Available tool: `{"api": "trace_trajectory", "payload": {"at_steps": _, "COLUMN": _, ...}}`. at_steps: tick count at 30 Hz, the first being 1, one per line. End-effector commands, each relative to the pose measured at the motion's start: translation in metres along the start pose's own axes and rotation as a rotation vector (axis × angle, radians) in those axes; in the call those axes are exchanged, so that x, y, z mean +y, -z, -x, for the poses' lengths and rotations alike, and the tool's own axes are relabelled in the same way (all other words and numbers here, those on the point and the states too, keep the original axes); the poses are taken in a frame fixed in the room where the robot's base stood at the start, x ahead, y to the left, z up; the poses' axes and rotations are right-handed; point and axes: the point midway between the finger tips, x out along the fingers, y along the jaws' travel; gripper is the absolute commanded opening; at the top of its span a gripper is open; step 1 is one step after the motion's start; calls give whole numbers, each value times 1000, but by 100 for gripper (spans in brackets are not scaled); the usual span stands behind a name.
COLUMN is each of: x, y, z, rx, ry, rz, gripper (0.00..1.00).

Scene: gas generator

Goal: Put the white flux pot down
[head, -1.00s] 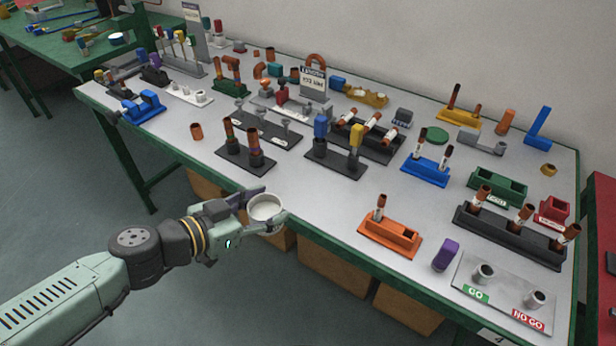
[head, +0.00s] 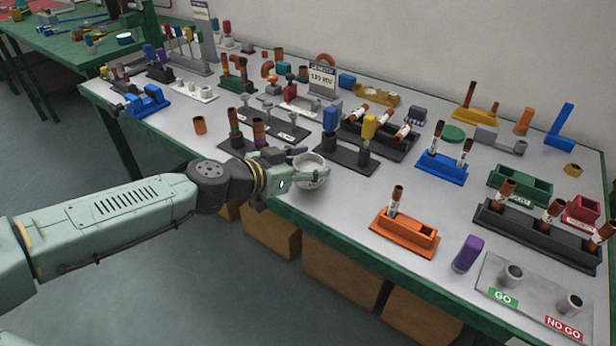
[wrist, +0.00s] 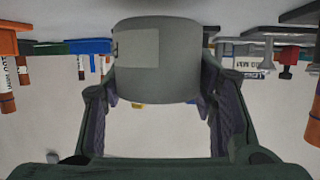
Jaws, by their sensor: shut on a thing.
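The white flux pot (head: 312,172) is a short open-topped cup. My gripper (head: 306,167) is shut on it, with the fingers on either side of its wall. In the head view it is at the front edge of the grey-topped table (head: 330,226), left of the orange block. The wrist view shows the pot (wrist: 160,60) between both fingers, with a pale square patch on its side. I cannot tell whether its base touches the table top.
The orange block (head: 404,238) with a copper tube stands to the right. Black stands with blue and yellow pieces (head: 345,152) are just behind. A purple piece (head: 467,254) and the GO/NO GO plate (head: 530,290) are at the front right. Bare table lies between the pot and the orange block.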

Motion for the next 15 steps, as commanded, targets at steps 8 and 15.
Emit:
{"api": "trace_trajectory", "payload": {"at_steps": 8, "x": 0, "y": -14, "z": -5, "rx": 0, "ry": 0, "rz": -1, "gripper": 4}}
{"api": "trace_trajectory", "payload": {"at_steps": 15, "x": 0, "y": -17, "z": -6, "rx": 0, "ry": 0, "rz": 0, "gripper": 4}}
